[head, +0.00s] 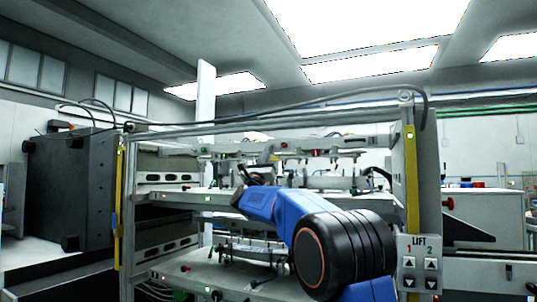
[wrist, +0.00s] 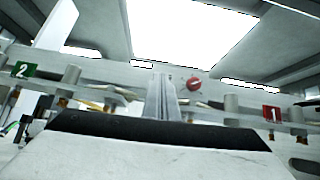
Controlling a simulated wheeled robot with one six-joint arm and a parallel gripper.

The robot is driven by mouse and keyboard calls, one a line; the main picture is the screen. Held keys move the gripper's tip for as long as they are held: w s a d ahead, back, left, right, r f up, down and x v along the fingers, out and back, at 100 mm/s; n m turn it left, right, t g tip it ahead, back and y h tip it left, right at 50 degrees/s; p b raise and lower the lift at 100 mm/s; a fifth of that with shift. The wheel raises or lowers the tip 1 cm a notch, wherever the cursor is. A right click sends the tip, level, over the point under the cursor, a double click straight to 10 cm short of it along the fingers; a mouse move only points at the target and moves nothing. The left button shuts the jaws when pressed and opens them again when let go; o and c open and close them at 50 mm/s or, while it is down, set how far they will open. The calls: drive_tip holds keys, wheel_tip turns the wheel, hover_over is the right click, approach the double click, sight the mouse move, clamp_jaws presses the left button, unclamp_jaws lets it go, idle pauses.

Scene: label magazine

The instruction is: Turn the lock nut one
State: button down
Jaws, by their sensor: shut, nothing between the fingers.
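My gripper (wrist: 162,92) shows in the wrist view as a narrow grey pair of fingers, pressed together with nothing between them, pointing up towards a grey crossbar. A red plate marked 1 (wrist: 272,113) sits on the crossbar at the right, and a green plate marked 2 (wrist: 25,69) at the left. A red round knob (wrist: 194,84) is on the bar just right of my fingertips. I cannot tell which part is lock nut one. In the head view my blue and black arm reaches into the frame, and my gripper is not clearly visible.
The metal rack (head: 409,180) has several shelves with machine parts around my arm. A lift panel (head: 419,265) with buttons 1 and 2 is at the right front. A dark cabinet (head: 70,190) stands at the left. A cable runs along the rack's top.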

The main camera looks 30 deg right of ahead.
drive_tip(key=m+g+h, duration=0.1)
drive_tip(key=m+g, duration=0.2)
drive_tip(key=m, duration=0.1)
drive_tip(key=m+g+h, duration=0.2)
drive_tip(key=m+g, duration=0.2)
drive_tip(key=w+m+g+h, duration=0.1)
drive_tip(key=m+g, duration=0.2)
drive_tip(key=m, duration=0.1)
drive_tip(key=shift+a+r+g+h, duration=0.3)
drive_tip(key=shift+a+r, duration=0.1)
drive_tip(key=shift+w+r, duration=0.1)
drive_tip(key=shift+a, duration=0.1)
